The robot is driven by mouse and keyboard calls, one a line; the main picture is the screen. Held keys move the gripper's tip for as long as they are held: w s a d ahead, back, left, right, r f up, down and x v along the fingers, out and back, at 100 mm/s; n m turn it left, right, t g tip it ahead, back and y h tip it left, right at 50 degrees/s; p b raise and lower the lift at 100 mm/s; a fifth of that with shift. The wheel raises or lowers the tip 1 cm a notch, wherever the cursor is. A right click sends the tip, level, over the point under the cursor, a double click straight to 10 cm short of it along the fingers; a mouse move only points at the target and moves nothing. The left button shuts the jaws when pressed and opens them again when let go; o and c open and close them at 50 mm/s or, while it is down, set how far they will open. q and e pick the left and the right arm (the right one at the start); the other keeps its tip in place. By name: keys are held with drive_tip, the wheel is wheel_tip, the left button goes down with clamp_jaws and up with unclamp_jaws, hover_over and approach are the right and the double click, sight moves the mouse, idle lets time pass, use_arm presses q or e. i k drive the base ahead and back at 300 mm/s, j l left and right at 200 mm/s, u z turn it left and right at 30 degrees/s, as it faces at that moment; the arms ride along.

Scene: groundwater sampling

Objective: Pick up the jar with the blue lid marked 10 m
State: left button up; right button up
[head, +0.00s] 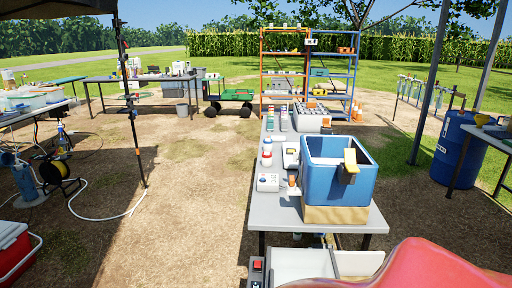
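No jar can be read as marked 10 m; the labels are too small at this distance. Two small white jars with reddish tops (267,150) stand on the left side of the long grey table (275,212). Farther back on the same table are rows of small coloured containers (283,118), and I cannot tell whether one has a blue lid. Neither of my grippers is in view.
Shelves (335,75) stand behind. A green cart (232,95) and a blue barrel (455,150) flank it.

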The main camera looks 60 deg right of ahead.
sight(267, 142)
drive_tip(key=z, duration=2.2)
drive_tip(key=l+z, duration=0.3)
drive_tip(key=z, duration=0.2)
drive_tip(key=l+z, duration=0.35)
drive_tip(key=z, duration=0.15)
drive_tip(key=i+l+z, duration=0.4)
drive_tip(key=l, duration=0.15)
drive_tip(key=i+l+z, duration=0.35)
drive_tip(key=l, duration=0.2)
drive_tip(key=i+l+z, duration=0.4)
drive_tip(key=i+l+u, duration=0.2)
drive_tip(key=i, duration=0.2)
drive_tip(key=i+l+u, duration=0.1)
drive_tip(key=i+u, duration=0.15)
drive_tip(key=i+j+u, duration=0.15)
drive_tip(key=i+u, duration=0.7)
drive_tip(key=i+l+u, duration=0.2)
drive_tip(key=i+u, duration=0.2)
drive_tip(key=i, duration=0.15)
drive_tip(key=i+j+u, duration=0.2)
drive_tip(key=i, duration=1.1)
drive_tip(key=i+l+u, duration=0.2)
drive_tip(key=i, duration=3.65)
